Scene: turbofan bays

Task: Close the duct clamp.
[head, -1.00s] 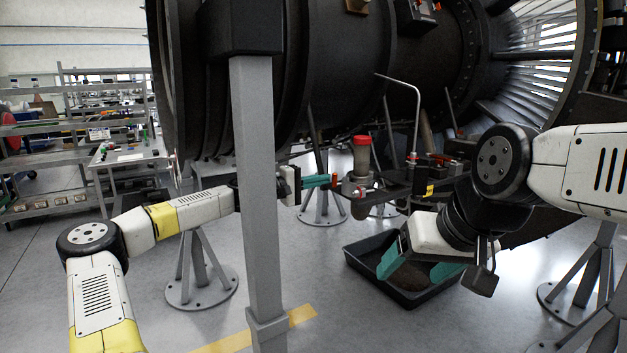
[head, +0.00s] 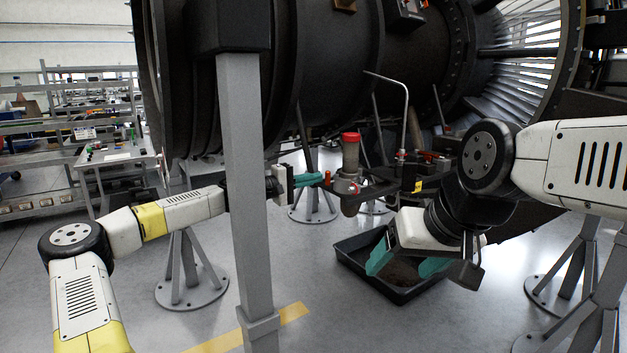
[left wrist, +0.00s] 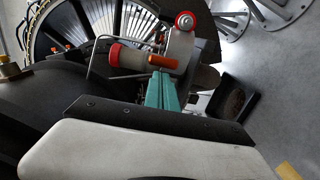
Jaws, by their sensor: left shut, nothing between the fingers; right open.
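The duct is a short upright tan pipe (head: 350,158) with a red cap (head: 350,137). A grey metal fitting (head: 346,185), which looks like the duct clamp, sits around its lower part. A small orange-red handle (head: 327,178) sticks out from it toward my left gripper. My left gripper (head: 320,178) is shut and empty, its teal fingertips right at the handle. In the left wrist view the fingertips (left wrist: 160,76) are just beside the orange handle (left wrist: 162,63); I cannot tell whether they touch. My right gripper (head: 406,264) is open and empty, above a black tray. The clamp's latch detail is too small to tell.
The large dark engine casing (head: 330,70) fills the space above and behind. A grey post (head: 247,200) stands in front of my left arm. The black tray (head: 352,266) lies on the floor below the duct. A thin bent pipe (head: 406,110) rises right of the duct.

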